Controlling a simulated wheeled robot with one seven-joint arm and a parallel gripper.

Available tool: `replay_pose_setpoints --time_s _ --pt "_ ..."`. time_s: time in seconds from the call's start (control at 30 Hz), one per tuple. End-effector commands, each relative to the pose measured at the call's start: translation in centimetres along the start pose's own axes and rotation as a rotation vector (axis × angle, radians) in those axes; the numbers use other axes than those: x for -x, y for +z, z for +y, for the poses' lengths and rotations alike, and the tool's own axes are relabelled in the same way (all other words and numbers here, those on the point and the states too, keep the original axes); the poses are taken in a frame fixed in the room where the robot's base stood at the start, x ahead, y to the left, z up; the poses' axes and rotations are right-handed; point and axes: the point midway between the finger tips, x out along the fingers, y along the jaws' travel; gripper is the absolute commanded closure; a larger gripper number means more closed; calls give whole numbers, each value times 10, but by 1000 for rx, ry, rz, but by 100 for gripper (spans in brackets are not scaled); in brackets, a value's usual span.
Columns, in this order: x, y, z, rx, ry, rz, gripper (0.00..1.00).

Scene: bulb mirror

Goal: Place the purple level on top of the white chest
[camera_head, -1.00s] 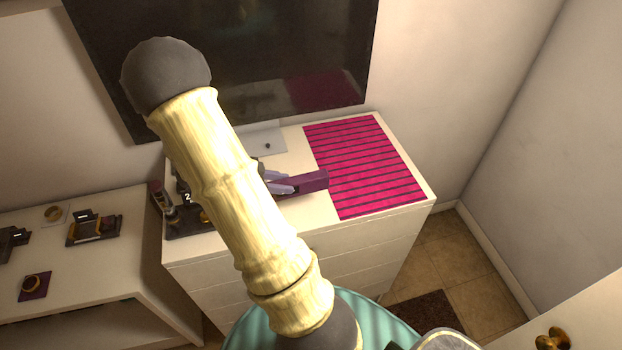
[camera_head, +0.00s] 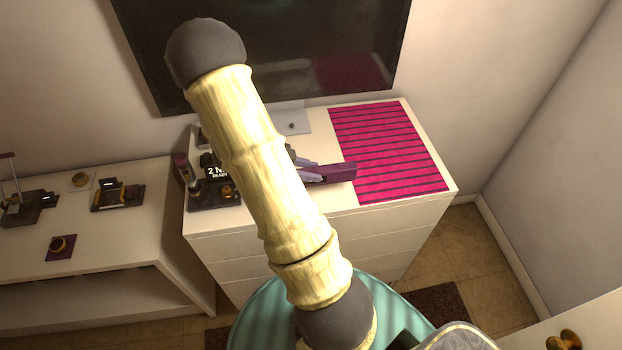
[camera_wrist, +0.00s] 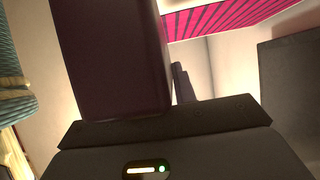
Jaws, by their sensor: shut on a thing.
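The purple level (camera_head: 338,172) is a long purple block, partly hidden behind my arm in the head view. My gripper (camera_head: 308,171) is shut on it and holds it over the white chest (camera_head: 345,232), left of the striped pink mat. In the wrist view the level (camera_wrist: 112,60) looks dark and fills the space ahead of the gripper. I cannot tell whether the level touches the chest top.
The pink striped mat (camera_head: 388,152) covers the right of the chest top. A dark device (camera_head: 212,192) stands at its left. A dark screen (camera_head: 285,55) hangs behind. A white shelf (camera_head: 120,230) with several small gadgets stands to the left. A teal round thing (camera_head: 262,318) is in front.

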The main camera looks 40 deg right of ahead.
Motion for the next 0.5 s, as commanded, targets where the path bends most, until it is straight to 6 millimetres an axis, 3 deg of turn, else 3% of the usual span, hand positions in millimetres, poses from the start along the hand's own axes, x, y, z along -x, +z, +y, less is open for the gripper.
replay_pose_setpoints --time_s 0.2,0.5 --pt "-12 22 0 0 0 1 100" --pt "-13 24 -1 -1 -1 0 100"
